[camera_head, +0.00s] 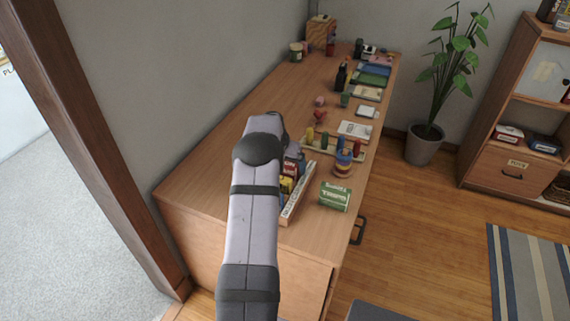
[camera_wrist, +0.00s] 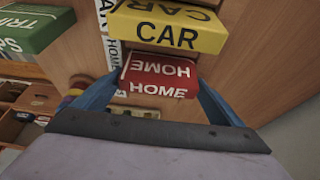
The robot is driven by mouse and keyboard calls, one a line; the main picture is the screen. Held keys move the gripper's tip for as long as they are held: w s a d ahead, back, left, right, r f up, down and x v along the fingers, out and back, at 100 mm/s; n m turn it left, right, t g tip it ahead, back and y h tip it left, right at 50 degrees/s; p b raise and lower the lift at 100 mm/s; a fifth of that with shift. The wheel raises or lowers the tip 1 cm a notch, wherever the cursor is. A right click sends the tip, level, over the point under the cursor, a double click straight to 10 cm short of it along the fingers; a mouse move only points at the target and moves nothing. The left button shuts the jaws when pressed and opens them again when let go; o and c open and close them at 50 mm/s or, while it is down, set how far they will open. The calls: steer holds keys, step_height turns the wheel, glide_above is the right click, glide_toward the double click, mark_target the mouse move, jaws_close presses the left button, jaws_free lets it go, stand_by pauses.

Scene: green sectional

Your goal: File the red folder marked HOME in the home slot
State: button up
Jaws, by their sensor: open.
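The red folder marked HOME (camera_wrist: 158,76) lies between the two blue fingers of my gripper (camera_wrist: 160,88) in the wrist view. The fingers are open, one on each side of it; I cannot tell whether they touch it. In the head view the red folder (camera_head: 289,168) shows beside my arm, which hides most of the gripper. The yellow CAR folder (camera_wrist: 168,30) is just beyond the red one. A white label strip (camera_wrist: 111,55) reading HOME runs along the left of the folders. It also shows on the holder's edge (camera_head: 297,196) in the head view. The slot interiors are hidden.
A green TRIPS box (camera_head: 334,196) stands right of the holder, near the desk edge. Ring and peg toys (camera_head: 343,162) stand behind it. Papers, a black bottle (camera_head: 341,76) and small items line the desk's right side. The desk's left side is clear.

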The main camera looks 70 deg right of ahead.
steer(key=shift+s+a+f, duration=0.1)
steer(key=shift+s+f, duration=0.2)
steer(key=shift+s, duration=0.1)
steer(key=shift+w+r+p, duration=0.2)
steer(key=shift+r+p, duration=1.7)
steer(key=shift+r, duration=0.2)
step_height(320, 180, up, 5)
steer(key=p, duration=0.4)
steer(key=s+a+f+b, duration=0.1)
steer(key=s+a+b, duration=1.3)
steer(key=s+a, duration=0.3)
steer(key=shift+s+f+b, duration=0.3)
steer(key=shift+s+b, duration=0.1)
steer(key=shift+s, duration=0.55)
